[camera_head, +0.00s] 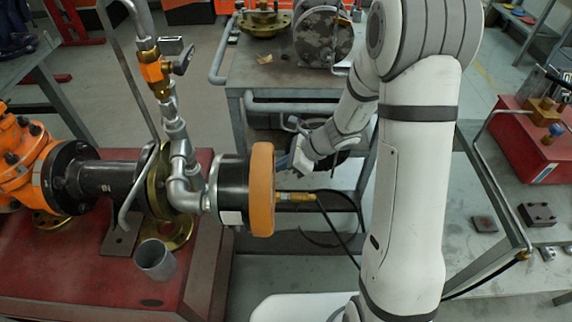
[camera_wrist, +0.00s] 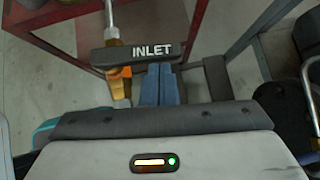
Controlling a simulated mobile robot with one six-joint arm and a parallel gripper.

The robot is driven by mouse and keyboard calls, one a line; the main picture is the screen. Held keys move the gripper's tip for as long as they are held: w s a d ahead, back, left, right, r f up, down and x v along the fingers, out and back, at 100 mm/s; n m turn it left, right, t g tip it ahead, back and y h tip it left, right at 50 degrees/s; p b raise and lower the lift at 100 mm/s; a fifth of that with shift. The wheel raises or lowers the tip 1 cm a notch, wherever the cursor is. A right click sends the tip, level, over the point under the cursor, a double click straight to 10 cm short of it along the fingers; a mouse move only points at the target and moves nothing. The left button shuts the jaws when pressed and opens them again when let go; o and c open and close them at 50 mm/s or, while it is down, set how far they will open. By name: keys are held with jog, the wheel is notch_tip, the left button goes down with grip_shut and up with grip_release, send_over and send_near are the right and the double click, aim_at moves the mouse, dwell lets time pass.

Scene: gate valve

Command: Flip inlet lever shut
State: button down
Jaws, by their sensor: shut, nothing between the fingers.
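The inlet lever is a dark bar marked INLET (camera_wrist: 130,56) in the upper middle of the wrist view. It lies crosswise in the picture over a brass valve body (camera_wrist: 120,84). My gripper (camera_wrist: 160,70) has its blue fingers together and empty, with the tips just below the right half of the bar. I cannot tell whether they touch it. In the head view my gripper (camera_head: 283,163) is just right of the orange disc (camera_head: 262,190), above a brass fitting (camera_head: 295,197) with a black hose. The lever cannot be made out there.
The piping stands on a red bench (camera_head: 60,270) with a grey cup (camera_head: 155,260). An upper brass valve with a small handle (camera_head: 183,60) is on the vertical pipe. A grey cart (camera_head: 285,75) stands behind my gripper. A red box (camera_head: 525,140) is at the right.

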jog(key=shift+w+a+r+n+g, duration=0.1)
jog(key=shift+w+a+n+g, duration=0.15)
jog(key=shift+a, duration=0.2)
jog(key=shift+w+a+n+g, duration=0.15)
jog(key=shift+a+n, duration=0.1)
jog(key=shift+a, duration=0.2)
jog(key=shift+s+d, duration=0.1)
jog(key=shift+s, duration=0.05)
jog(key=d+r, duration=0.3)
jog(key=d, duration=0.3)
jog(key=s+d+r+p, duration=0.1)
jog(key=d+r, duration=0.3)
jog(key=d, duration=0.1)
jog(key=shift+d, duration=0.35)
